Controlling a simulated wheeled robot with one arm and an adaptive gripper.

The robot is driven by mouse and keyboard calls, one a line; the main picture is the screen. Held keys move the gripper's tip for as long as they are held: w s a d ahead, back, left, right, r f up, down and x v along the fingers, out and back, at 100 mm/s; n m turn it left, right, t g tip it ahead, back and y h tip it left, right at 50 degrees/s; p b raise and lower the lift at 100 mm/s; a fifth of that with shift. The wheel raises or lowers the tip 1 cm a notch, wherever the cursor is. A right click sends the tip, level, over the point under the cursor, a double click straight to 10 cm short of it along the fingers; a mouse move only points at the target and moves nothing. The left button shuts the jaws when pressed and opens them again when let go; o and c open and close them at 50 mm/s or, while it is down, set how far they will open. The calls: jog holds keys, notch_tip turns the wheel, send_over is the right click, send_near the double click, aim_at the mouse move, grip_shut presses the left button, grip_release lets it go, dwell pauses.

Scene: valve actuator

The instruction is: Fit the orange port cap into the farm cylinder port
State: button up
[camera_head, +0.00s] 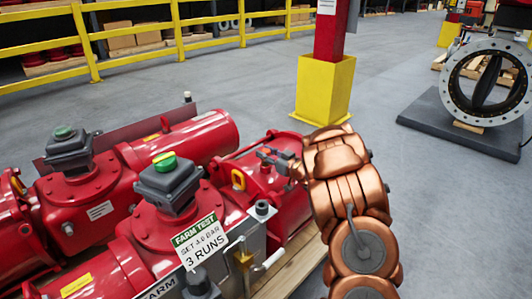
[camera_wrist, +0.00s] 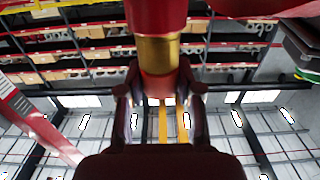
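My gripper (camera_head: 268,156) is at the near end of a red cylinder (camera_head: 265,185), with its grey fingers close to the red body. In the wrist view, the dark fingers of my gripper (camera_wrist: 160,90) stand on both sides of a reddish-orange piece (camera_wrist: 159,86), which looks like the port cap, and appear closed on it. A brass-coloured band (camera_wrist: 159,54) lies directly beyond it, below a dark red cylindrical part (camera_wrist: 156,16). I cannot tell whether the cap is seated. The cap and port are not distinguishable in the head view.
Red actuators with grey boxes (camera_head: 169,184) stand at left, with a "FARM TEST" sign (camera_head: 202,243) in front. A red post with a yellow base (camera_head: 325,90) stands behind my arm. A large valve (camera_head: 488,82) is at right. Open floor lies between them.

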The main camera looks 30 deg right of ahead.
jog(key=o, duration=0.5)
jog(key=shift+s, duration=0.1)
jog(key=v, duration=1.1)
jog(key=shift+s+d, duration=0.2)
jog(key=shift+s, duration=0.2)
jog(key=shift+r, duration=0.1)
